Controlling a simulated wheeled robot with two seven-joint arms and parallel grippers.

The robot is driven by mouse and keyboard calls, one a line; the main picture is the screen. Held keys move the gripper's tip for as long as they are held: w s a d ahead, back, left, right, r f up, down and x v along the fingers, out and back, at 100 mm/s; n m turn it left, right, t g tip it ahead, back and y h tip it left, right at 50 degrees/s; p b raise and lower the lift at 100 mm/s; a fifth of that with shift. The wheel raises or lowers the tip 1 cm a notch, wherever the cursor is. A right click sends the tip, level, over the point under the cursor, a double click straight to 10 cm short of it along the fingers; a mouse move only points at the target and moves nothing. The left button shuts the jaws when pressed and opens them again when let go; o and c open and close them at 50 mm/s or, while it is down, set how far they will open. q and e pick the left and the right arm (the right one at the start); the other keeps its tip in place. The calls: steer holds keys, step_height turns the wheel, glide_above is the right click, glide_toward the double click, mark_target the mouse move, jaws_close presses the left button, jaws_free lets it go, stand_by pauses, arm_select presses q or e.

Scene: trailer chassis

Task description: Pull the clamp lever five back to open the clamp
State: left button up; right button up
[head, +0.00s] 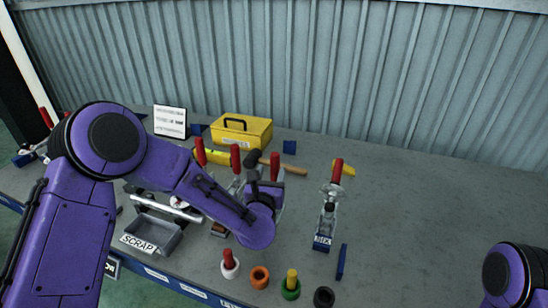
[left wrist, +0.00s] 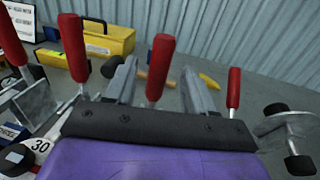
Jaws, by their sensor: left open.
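Several toggle clamps with upright red lever handles stand on the bench; I cannot tell which is number five. In the head view, three red handles (head: 200,150), (head: 235,158), (head: 275,166) rise around my left gripper (head: 266,182), whose arm hides much of their bases. In the left wrist view the left gripper (left wrist: 158,88) is open, and one upright red lever (left wrist: 160,62) shows between its fingers; contact cannot be seen. Another clamp with a red lever (head: 337,172) stands farther right. My right gripper is out of view.
A yellow toolbox (head: 242,131), hammer (head: 290,168) and white sign (head: 170,121) lie behind. A grey scrap bin (head: 152,236) is front left. Coloured rings (head: 260,277) and a blue bar (head: 342,262) are near the front edge. The right bench is clear.

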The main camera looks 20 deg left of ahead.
mark_target(274, 166)
arm_select(q)
steer(key=w, duration=0.2)
steer(key=w+p, duration=0.1)
steer(key=w, duration=0.3)
steer(key=shift+a+f, duration=0.1)
steer(key=shift+a, duration=0.15)
steer(key=shift+s, duration=0.1)
